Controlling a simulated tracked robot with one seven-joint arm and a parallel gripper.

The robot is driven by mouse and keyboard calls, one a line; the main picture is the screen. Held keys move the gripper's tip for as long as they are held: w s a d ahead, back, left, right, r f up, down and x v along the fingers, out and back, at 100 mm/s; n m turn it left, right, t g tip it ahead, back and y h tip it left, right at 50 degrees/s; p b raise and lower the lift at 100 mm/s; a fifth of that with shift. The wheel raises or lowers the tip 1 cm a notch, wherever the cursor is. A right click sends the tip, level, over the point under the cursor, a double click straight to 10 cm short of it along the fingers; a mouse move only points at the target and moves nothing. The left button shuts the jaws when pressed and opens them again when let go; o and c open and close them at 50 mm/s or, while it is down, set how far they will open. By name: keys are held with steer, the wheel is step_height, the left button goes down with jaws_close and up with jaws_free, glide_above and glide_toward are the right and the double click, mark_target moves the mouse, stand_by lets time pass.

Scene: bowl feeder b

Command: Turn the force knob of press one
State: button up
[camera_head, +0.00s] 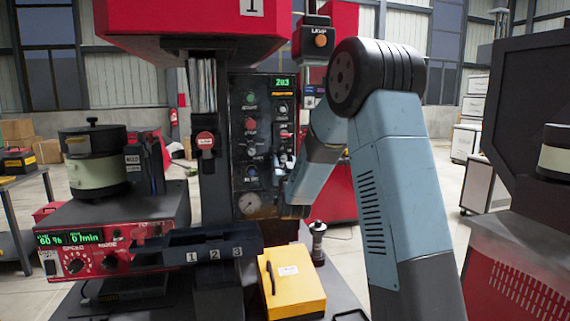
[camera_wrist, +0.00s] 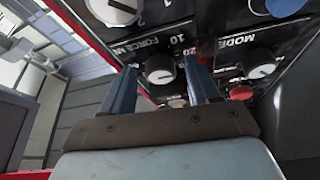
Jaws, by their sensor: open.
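Press one stands in the middle of the head view, with a red top (camera_head: 190,30) marked 1 and a dark control panel (camera_head: 266,95) with a green display. In the wrist view the force knob (camera_wrist: 160,68) is round and dark with a pale face, under upside-down FORCE lettering and numbers 10 and 20. My gripper (camera_wrist: 161,64) is open, with one blue finger on each side of the knob. Small gaps seem to show beside the knob; contact is unclear. In the head view my gripper (camera_head: 286,166) is at the panel's right side, hiding part of it.
The wrist view shows a mode knob (camera_wrist: 259,64) and a red button (camera_wrist: 241,92) close to the right finger. A gauge (camera_head: 250,204) is low on the panel. A yellow box (camera_head: 292,292) and a dark numbered rail (camera_head: 212,252) lie below. A bowl feeder (camera_head: 95,160) stands left.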

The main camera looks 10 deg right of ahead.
steer(key=shift+c, duration=0.3)
steer(key=c, duration=0.9)
steer(key=shift+d, duration=0.2)
steer(key=shift+c, duration=0.4)
steer(key=shift+a, duration=0.1)
steer(key=shift+n, duration=0.3)
steer(key=n+y, duration=0.2)
steer(key=n, duration=0.1)
steer(key=shift+n, duration=0.3)
steer(key=n+y, duration=0.2)
steer(key=n, duration=0.2)
steer(key=n+y, duration=0.3)
steer(key=n, duration=0.1)
steer(key=shift+n+g, duration=0.3)
steer(key=shift+n, duration=0.3)
